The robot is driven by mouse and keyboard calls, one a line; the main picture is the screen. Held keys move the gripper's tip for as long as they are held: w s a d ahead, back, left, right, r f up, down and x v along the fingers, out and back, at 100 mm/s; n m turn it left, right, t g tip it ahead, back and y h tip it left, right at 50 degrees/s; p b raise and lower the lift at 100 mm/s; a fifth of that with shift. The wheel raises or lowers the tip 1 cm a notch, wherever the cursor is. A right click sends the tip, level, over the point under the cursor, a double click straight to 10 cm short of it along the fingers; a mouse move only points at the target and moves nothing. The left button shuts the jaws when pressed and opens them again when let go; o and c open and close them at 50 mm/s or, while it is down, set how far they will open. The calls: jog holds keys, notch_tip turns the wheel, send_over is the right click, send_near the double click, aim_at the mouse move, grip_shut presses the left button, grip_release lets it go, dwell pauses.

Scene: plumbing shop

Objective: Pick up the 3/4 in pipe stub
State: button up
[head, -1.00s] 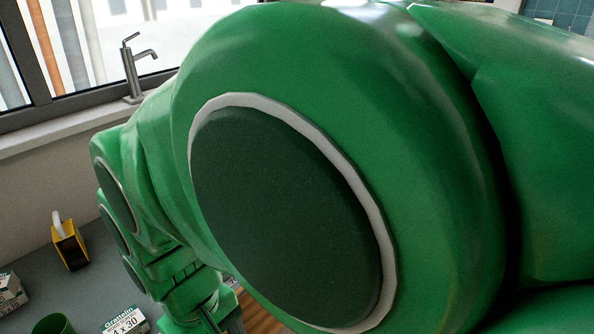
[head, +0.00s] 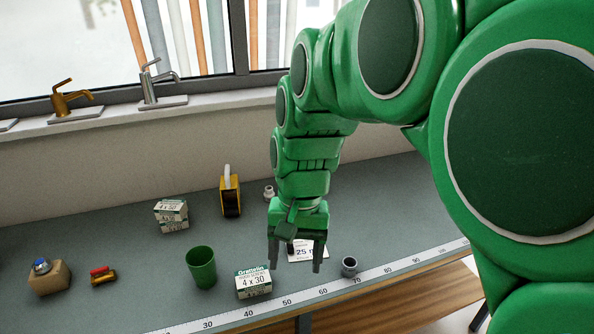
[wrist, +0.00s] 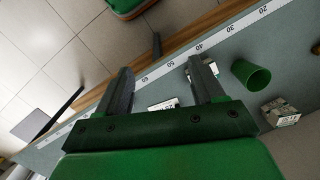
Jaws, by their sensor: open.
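A short grey tube (head: 349,267), which looks like the pipe stub, stands on the bench near its front edge, right of my gripper in the head view. No size marking is readable on it. My gripper (head: 296,266) points down with its two fingers apart and nothing between them. In the wrist view my gripper (wrist: 160,68) is also open and empty. I cannot make out the stub in the wrist view; a finger may hide it.
A white card (head: 303,254) lies behind the fingers. A screw box (head: 253,283) and a green cup (head: 201,268) stand left of my gripper. A small pale fitting (head: 269,192) and a yellow-black item (head: 230,192) are behind. A ruler strip (head: 385,271) runs along the front edge.

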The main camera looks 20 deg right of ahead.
jog(key=w+d+f+m+t+y, duration=0.1)
jog(key=w+d+m, duration=0.25)
jog(key=w, duration=0.65)
jog(key=w+d+m+y, duration=0.15)
jog(key=w+m, duration=0.25)
jog(key=w, duration=0.7)
jog(key=w+d+f+m+t, duration=0.1)
jog(key=w+d+m, duration=0.25)
jog(key=w, duration=0.65)
jog(key=w+d+f+m+t, duration=0.1)
jog(key=w+d+f+m, duration=0.5)
jog(key=w+d, duration=0.4)
jog(key=w+d+f+m+t, duration=0.1)
jog(key=w+d+f+m, duration=0.4)
jog(key=w+d+f, duration=0.55)
jog(key=shift+s+a+f, duration=0.1)
jog(key=shift+a+f, duration=0.2)
jog(key=shift+f, duration=0.5)
jog(key=shift+s+a+f, duration=0.15)
jog(key=shift+a+f, duration=0.15)
jog(key=shift+f, duration=0.5)
jog(key=shift+s+a+f, duration=0.1)
jog(key=shift+a+f, duration=0.2)
jog(key=shift+f, duration=0.5)
grip_shut()
